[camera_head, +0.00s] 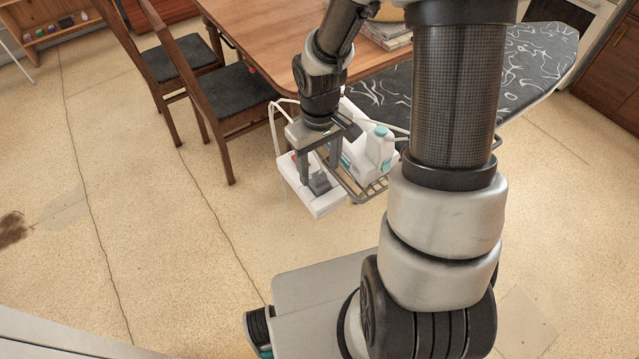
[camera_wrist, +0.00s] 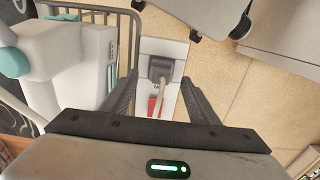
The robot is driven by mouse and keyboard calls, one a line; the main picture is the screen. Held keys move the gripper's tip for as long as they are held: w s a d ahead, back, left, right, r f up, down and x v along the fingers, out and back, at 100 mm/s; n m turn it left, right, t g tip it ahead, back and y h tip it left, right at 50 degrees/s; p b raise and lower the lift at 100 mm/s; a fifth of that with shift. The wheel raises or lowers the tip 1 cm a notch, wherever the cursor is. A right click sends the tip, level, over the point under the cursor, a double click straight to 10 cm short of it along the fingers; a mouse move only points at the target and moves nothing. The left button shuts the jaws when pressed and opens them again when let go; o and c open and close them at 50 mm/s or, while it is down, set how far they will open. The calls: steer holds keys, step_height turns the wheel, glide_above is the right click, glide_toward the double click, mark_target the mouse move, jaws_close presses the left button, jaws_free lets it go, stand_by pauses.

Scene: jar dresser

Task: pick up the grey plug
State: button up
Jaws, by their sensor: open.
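The grey plug (camera_head: 320,184) sits upright in a white power strip (camera_head: 323,206), below my gripper in the head view. The plug also shows in the wrist view (camera_wrist: 161,68), near the middle of the strip (camera_wrist: 164,47), with a pale cord running from it. My gripper (camera_head: 319,176) is open above the strip, its fingers pointing down. In the wrist view my gripper's fingers (camera_wrist: 159,80) stand either side of the plug, with a gap on both sides. I cannot tell how far the fingertips reach down beside it.
A white and teal iron (camera_head: 372,152) stands on a wire rack (camera_head: 372,192) just right of the strip. A dark patterned ironing board (camera_head: 540,62) and a wooden table (camera_head: 268,30) are behind. Chairs (camera_head: 240,97) stand to the left. Floor at left is clear.

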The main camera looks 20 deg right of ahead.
mark_target(319, 173)
step_height(319, 173, down, 4)
steer(key=shift+a+r, duration=0.1)
steer(key=shift+r, duration=0.1)
steer(key=c, duration=1.1)
steer(key=shift+r, duration=0.1)
steer(key=shift+c, duration=0.2)
